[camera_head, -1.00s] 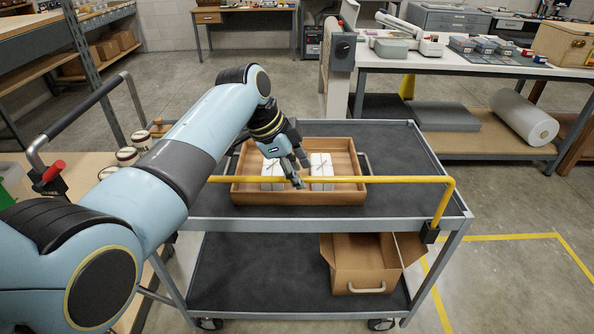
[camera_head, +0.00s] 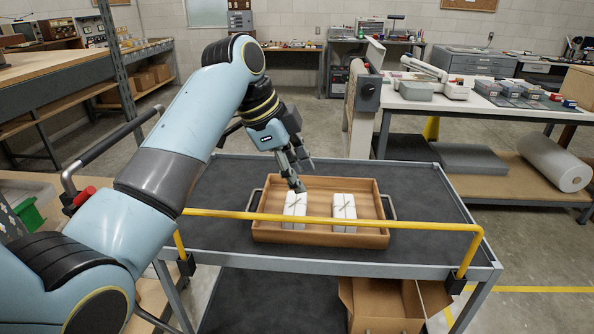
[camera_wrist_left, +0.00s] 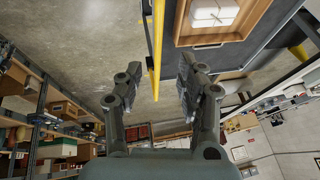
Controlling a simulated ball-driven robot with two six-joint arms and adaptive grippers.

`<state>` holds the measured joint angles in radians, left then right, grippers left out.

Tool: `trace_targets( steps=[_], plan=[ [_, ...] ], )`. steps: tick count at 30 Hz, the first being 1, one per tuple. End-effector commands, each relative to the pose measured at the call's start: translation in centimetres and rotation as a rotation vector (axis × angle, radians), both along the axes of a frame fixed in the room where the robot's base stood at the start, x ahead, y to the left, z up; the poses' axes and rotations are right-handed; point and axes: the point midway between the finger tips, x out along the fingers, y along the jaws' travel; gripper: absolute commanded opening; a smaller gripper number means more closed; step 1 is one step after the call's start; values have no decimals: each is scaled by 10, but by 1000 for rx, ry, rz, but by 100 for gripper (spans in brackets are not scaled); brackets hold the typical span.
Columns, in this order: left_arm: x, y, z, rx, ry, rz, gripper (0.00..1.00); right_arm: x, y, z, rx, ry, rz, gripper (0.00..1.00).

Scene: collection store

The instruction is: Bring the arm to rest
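My left arm reaches in from the left in the head view. Its gripper (camera_head: 301,172) hangs above the wooden tray on the cart, over the left white parcel and the tray's back part. The fingers stand apart with nothing between them; the left wrist view (camera_wrist_left: 158,68) shows the same gap. Two white tied parcels, one left (camera_head: 295,204) and one right (camera_head: 344,207), lie side by side in the wooden tray (camera_head: 375,238). One parcel (camera_wrist_left: 213,12) shows at the top of the left wrist view. My right gripper is not in view.
The tray sits on the dark cart top (camera_head: 425,205), with free room around it. A yellow rail (camera_head: 400,221) crosses the cart's front. A cardboard box (camera_head: 385,310) is on the lower shelf. A green bin (camera_head: 28,216) is at left; a workbench (camera_head: 470,103) stands behind right.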

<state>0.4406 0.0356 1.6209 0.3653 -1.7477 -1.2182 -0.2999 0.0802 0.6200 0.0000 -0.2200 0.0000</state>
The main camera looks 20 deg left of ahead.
Motion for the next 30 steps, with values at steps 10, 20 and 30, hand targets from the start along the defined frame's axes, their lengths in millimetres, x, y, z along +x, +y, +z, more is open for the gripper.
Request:
trace_targets(
  steps=[10,20,30],
  plan=[
    [0,0,1,0,0,0,38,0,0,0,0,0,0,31],
    [-39,2,-82,3,109,1,38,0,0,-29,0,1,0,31],
    [-174,26,-334,60,445,168,38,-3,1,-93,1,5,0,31]
  ],
)
